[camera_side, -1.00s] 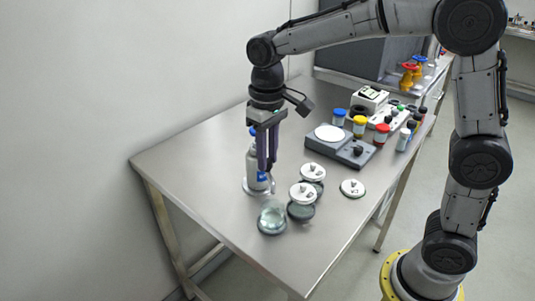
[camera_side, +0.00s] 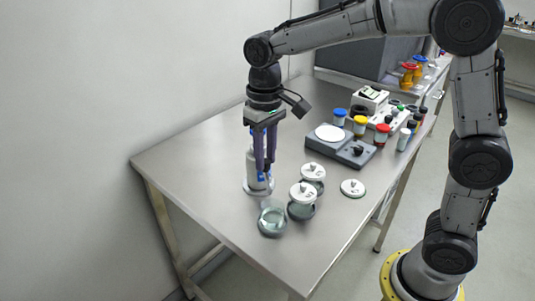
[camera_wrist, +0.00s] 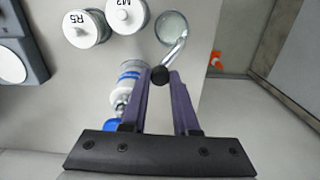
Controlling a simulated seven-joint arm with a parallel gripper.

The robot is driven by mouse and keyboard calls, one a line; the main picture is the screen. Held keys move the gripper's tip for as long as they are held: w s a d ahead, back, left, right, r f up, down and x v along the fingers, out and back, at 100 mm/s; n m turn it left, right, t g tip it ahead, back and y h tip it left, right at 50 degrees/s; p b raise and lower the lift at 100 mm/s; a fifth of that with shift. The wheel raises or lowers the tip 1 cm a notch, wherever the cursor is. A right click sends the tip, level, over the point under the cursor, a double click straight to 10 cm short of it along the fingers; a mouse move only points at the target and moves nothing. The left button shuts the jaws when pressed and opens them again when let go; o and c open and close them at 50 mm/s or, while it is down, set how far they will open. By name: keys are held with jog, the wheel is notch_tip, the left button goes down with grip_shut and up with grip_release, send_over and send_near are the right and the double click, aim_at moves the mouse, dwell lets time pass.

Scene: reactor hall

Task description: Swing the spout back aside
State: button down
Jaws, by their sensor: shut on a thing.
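A bottle with a blue cap (camera_wrist: 112,125) and a clear body lies under my gripper in the wrist view; in the side view the dispenser bottle (camera_side: 251,168) stands upright, partly hidden by my fingers. A bent metallic spout (camera_wrist: 175,49) has a black knob (camera_wrist: 160,75) at its near end. My gripper (camera_wrist: 161,77) is shut on the knob; it also shows in the side view (camera_side: 265,172). The spout's far end overlaps the rim of the open glass jar (camera_wrist: 169,25) in the wrist view. This jar (camera_side: 272,221) stands at the front in the side view.
Two white-lidded jars, R5 (camera_wrist: 83,29) and M2 (camera_wrist: 125,13), stand close beside the open jar. A loose lid (camera_side: 352,188) lies right of them. A scale (camera_side: 340,147) and several coloured-cap bottles stand farther back. The table's left part is clear.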

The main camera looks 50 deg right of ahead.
jog(key=w+a+m, duration=0.3)
jog(key=w+m, duration=0.3)
jog(key=m, duration=0.2)
jog(key=shift+a, duration=0.25)
jog(key=shift+m, duration=0.3)
jog(key=c, duration=0.7)
grip_release()
jog(key=shift+o, duration=0.2)
jog(key=shift+r, duration=0.15)
notch_tip(320, 180, up, 14)
jog(key=shift+f, duration=0.2)
